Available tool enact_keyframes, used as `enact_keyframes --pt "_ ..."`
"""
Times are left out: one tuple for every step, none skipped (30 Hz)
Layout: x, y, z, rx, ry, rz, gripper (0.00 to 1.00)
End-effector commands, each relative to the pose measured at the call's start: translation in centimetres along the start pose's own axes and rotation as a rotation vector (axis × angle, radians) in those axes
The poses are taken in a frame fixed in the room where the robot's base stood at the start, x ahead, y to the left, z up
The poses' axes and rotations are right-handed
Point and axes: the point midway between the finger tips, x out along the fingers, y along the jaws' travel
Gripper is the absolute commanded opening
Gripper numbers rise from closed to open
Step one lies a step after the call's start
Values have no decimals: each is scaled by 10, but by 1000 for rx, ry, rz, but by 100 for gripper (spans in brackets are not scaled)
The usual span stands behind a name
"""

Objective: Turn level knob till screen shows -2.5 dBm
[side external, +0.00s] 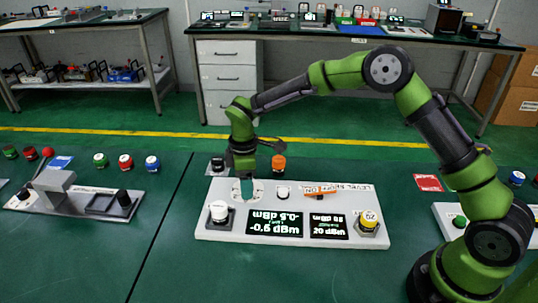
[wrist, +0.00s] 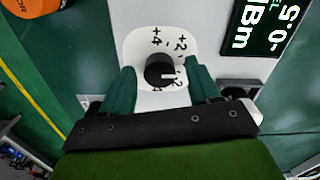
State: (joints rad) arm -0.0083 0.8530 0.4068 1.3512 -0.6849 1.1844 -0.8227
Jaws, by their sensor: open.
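The level knob (wrist: 160,72) is a small black knob with a white pointer line, on a white dial plate (wrist: 133,45) marked +4, +2, -2 and one partly covered mark. My gripper (wrist: 162,88) is open, with one teal finger on each side of the knob; I cannot tell whether they touch it. In the side view my gripper (side external: 246,190) points down at the panel (side external: 215,190) and hides the knob. The screen (side external: 274,224) is black with upside-down white text, apparently reading -0.5 dBm. Part of it shows in the wrist view (wrist: 262,28).
A second screen (side external: 328,226) and a yellow knob (side external: 369,219) are on the panel's right. A white knob (side external: 219,210) is at its front left. A small white knob (side external: 283,192) sits right of my gripper, and an orange-topped object (side external: 278,163) stands behind the panel.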

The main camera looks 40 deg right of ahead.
Motion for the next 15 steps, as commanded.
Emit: enact_keyframes --pt "0 0 0 0 0 0 61" --pt "0 0 0 0 0 0 61" --pt "0 0 0 0 0 0 61" --pt "0 0 0 0 0 0 61" --pt "0 0 0 0 0 0 61" --pt "0 0 0 0 0 0 55" --pt "0 0 0 0 0 0 50" --pt "0 0 0 0 0 0 46" --pt "0 0 0 0 0 0 40" --pt "0 0 0 0 0 0 35" --pt "0 0 0 0 0 0 30" --pt "0 0 0 0 0 0 24" --pt "0 0 0 0 0 0 20" --pt "0 0 0 0 0 0 15" --pt "0 0 0 0 0 0 9"
